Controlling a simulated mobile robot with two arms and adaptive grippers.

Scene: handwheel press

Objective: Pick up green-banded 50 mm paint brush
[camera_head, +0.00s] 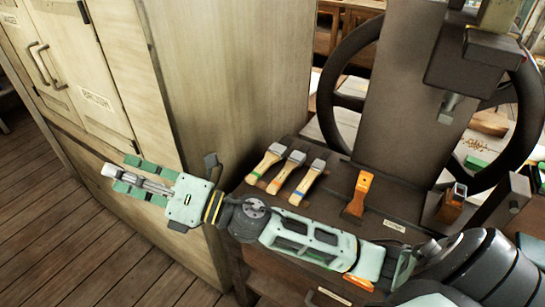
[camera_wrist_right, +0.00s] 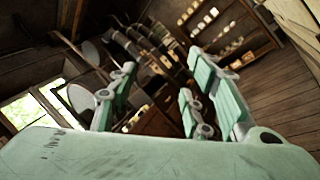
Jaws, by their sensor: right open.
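Three flat brushes with wooden handles and pale grey heads lie side by side on the dark bench top in the head view. The left brush (camera_head: 266,164) shows a green band near its handle end. The middle brush (camera_head: 288,172) shows no clear green. My right gripper (camera_head: 121,178) is open and empty, well left of the brushes, over the floor in front of the cabinet. Its spread fingers also show in the right wrist view (camera_wrist_right: 165,98). My left gripper is not in view.
An orange-handled scraper (camera_head: 358,196) lies right of the brushes. A press with a large dark handwheel (camera_head: 335,120) stands behind the bench (camera_head: 335,203). A tall pale cabinet (camera_head: 235,80) stands left of the bench. My right forearm passes before the bench's front edge.

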